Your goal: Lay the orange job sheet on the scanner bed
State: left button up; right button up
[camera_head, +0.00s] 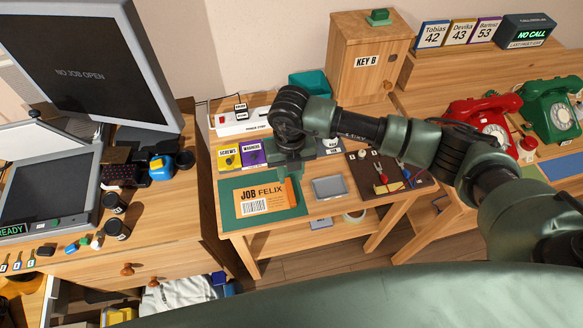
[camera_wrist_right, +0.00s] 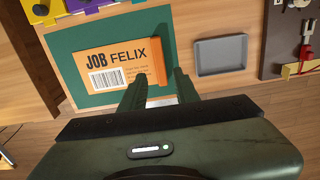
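The orange job sheet (camera_head: 262,198), printed JOB FELIX with a barcode, lies flat on a green mat (camera_head: 288,209) on the small wooden table. It also shows in the right wrist view (camera_wrist_right: 105,75), with a darker orange strip along its right edge. My right gripper (camera_head: 289,173) is above the sheet's right end. In the wrist view its two fingers (camera_wrist_right: 160,88) are apart, with the orange strip between them; contact cannot be told. The scanner bed (camera_head: 45,180) is the grey framed panel on the left desk, with a green READY display. My left gripper is not in view.
A grey tray (camera_head: 329,187) and a dark tool board (camera_head: 383,176) lie right of the mat. Yellow and purple boxes (camera_head: 241,155) stand behind it. A monitor (camera_head: 85,60), black jars (camera_head: 116,217) and a blue item (camera_head: 160,167) crowd the left desk. A gap separates desk and table.

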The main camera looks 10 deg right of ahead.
aim_at(291, 191)
notch_tip(291, 191, down, 8)
jog(key=b, duration=0.5)
jog(key=shift+b, duration=0.35)
grip_shut()
jog(key=shift+r+p, duration=1.75)
jog(key=shift+r, duration=0.75)
